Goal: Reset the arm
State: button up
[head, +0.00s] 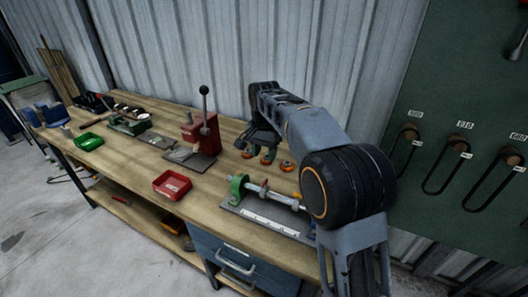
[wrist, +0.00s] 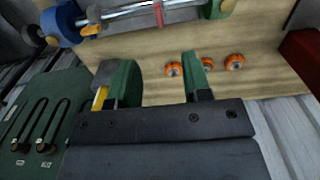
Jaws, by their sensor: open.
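My gripper (head: 261,152) is above the back of the wooden workbench (head: 222,186), and my arm reaches over from the right. In the wrist view my gripper (wrist: 160,78) has its two green-padded fingers spread apart. Only bench top and an orange ring-shaped part show between and beyond them, and nothing is held. Several small orange ring-shaped parts (head: 287,166) lie on the bench near the fingers. In the wrist view three show, one orange part (wrist: 173,69) between the fingers and the others at or beyond the right finger.
A rod fixture with a green bracket (head: 237,188) stands in front of my arm. A red lever press (head: 202,136) is left of the gripper. Red tray (head: 172,185) and green tray (head: 89,142) sit along the front. A corrugated wall (head: 185,50) is close behind; a green hook board (head: 450,110) is right.

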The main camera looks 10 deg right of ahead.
dwell(0.3)
jog(key=s+d+f+n+t, duration=0.2)
jog(key=s+d+n, duration=0.1)
jog(key=s, duration=0.9)
jog(key=s+d+f+n+t, duration=0.2)
jog(key=s+d, duration=0.4)
jog(key=s, duration=0.6)
jog(key=shift+f+n, duration=0.2)
jog(key=shift+n, duration=0.7)
